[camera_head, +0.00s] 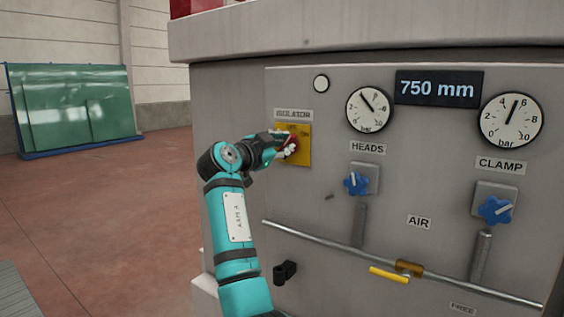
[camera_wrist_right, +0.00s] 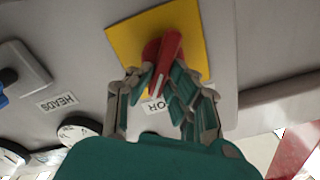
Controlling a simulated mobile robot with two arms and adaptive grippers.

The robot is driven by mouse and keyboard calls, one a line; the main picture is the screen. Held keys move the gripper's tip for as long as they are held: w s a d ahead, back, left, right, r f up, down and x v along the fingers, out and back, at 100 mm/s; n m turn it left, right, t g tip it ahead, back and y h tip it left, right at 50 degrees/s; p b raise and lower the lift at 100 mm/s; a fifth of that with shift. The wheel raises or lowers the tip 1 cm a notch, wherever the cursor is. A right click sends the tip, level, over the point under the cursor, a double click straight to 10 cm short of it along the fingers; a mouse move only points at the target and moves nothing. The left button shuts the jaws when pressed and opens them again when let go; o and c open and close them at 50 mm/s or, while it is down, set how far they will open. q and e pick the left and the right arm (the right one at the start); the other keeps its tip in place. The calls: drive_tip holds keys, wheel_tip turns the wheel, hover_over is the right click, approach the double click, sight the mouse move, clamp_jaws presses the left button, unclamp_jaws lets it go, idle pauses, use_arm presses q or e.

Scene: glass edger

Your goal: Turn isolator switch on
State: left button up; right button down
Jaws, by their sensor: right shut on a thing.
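The isolator switch is a red handle (camera_head: 293,142) on a yellow plate (camera_head: 304,158), under the ISOLATOR label on the machine's grey front panel. My right gripper (camera_head: 287,145) is at the handle and hides much of it. In the right wrist view, the red handle (camera_wrist_right: 168,58) stands out from the yellow plate (camera_wrist_right: 188,28), between the fingertips of my right gripper (camera_wrist_right: 160,82), which is shut on it. My left gripper is not in view.
To the right are two dial gauges (camera_head: 369,108), a 750 mm display (camera_head: 438,89) and blue knobs (camera_head: 357,183). A pipe with a yellow lever (camera_head: 389,275) runs below. Open floor (camera_head: 100,215) lies left.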

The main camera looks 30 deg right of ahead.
drive_tip(key=m+b, duration=0.2)
drive_tip(key=m, duration=0.1)
drive_tip(key=shift+s+d+f, duration=0.1)
drive_tip(key=shift+f, duration=0.05)
drive_tip(key=shift+m+b, duration=0.4)
drive_tip(key=shift+m, duration=0.4)
drive_tip(key=c, duration=1.3)
unclamp_jaws()
drive_tip(key=v, duration=1.2)
drive_tip(key=shift+f, duration=0.1)
